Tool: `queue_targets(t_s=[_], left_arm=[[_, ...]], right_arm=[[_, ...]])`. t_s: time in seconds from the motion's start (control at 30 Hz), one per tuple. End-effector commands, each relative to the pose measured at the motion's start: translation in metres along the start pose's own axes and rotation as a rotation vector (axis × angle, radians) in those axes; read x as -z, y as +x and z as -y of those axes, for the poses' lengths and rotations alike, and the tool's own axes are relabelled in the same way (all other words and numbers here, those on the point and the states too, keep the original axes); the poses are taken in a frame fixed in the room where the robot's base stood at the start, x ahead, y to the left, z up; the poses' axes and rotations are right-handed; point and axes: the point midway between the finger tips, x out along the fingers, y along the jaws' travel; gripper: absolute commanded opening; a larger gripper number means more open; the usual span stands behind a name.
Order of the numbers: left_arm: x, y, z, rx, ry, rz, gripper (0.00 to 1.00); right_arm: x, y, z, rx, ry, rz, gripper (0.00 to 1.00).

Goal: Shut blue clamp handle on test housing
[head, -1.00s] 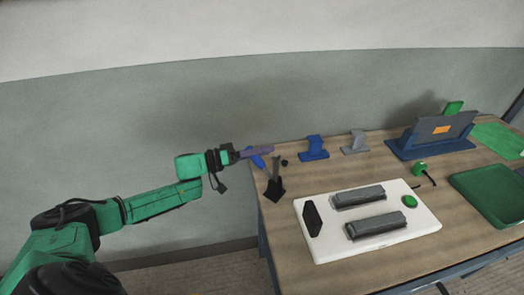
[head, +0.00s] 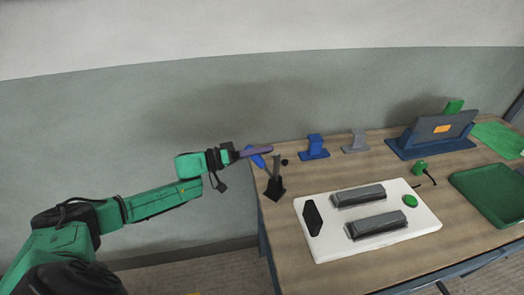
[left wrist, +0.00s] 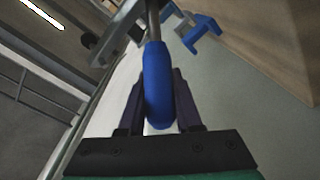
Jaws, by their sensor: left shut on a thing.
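A small dark clamp (head: 275,188) stands at the left end of the wooden table, with an upright grey part. Its blue handle (head: 257,160) slants up and to the left from it, partly behind my gripper. In the left wrist view the blue handle (left wrist: 157,85) lies between the two dark fingers. My left gripper (head: 262,151) is shut on this handle. A white housing plate (head: 330,243) with two grey blocks lies to the right of the clamp; I cannot tell whether this is the test housing. My right gripper is not in view.
A blue stand (head: 313,150) and a grey stand (head: 355,143) are at the table's back edge. A blue holder with a grey panel (head: 437,130) is behind the plate. A green tray (head: 490,190) is at the right. A wall rises behind the table.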

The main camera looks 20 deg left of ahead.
Motion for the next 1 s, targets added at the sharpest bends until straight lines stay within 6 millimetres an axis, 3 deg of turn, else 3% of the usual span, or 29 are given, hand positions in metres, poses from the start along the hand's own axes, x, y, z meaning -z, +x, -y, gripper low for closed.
queue_targets(t_s=[0.83, 1.0], left_arm=[[-0.002, 0.000, 0.001, 0.002, -0.001, 0.003, 0.00], [0.003, 0.002, -0.008, 0.024, 0.035, 0.020, 0.00]], right_arm=[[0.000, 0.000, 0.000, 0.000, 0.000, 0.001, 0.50], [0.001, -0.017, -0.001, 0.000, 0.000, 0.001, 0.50]])
